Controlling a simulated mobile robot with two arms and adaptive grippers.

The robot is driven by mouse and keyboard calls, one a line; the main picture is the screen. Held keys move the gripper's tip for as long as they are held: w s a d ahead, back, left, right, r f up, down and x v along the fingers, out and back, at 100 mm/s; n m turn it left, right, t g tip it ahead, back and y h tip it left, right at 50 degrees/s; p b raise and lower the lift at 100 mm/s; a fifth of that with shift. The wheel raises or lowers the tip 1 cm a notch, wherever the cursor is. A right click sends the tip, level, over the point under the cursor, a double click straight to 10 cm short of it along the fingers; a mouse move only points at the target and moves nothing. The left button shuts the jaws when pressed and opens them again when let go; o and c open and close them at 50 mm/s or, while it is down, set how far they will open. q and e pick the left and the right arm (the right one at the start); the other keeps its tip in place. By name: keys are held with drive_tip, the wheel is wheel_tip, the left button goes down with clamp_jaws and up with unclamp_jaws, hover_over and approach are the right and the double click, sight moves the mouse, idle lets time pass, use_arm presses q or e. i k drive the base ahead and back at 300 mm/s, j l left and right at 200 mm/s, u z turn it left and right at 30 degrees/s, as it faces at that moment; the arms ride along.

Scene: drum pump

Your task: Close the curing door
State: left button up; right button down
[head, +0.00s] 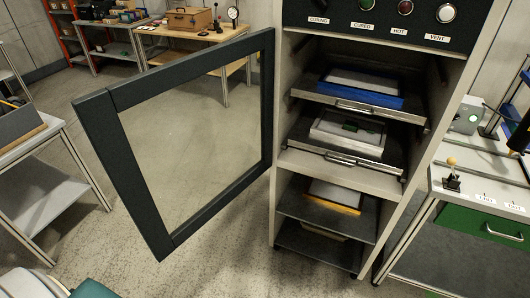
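The curing door (190,68) is a dark-framed panel with a large clear pane. It stands wide open, swung out to the left of the curing cabinet (345,175) and joined along the cabinet's left front edge. Its free edge points towards me at the left. The cabinet front is uncovered, and its shelves show. A blue tray (385,98) with a grey slab is on the upper shelf, a pale tray (350,138) on the middle one, and a yellow-edged block (340,206) lower down. Neither of my grippers can be made out.
A light metal table (50,190) stands left of the door's free edge. A workbench (160,32) with a wooden case (188,20) is behind the door. A bench with a green drawer (480,228) stands right of the cabinet. The floor before the cabinet is clear.

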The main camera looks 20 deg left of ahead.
sight(97, 111)
drive_tip(key=j+z, duration=0.5)
drive_tip(key=j, duration=0.25)
drive_tip(key=j+z, duration=0.5)
drive_tip(key=j, duration=0.25)
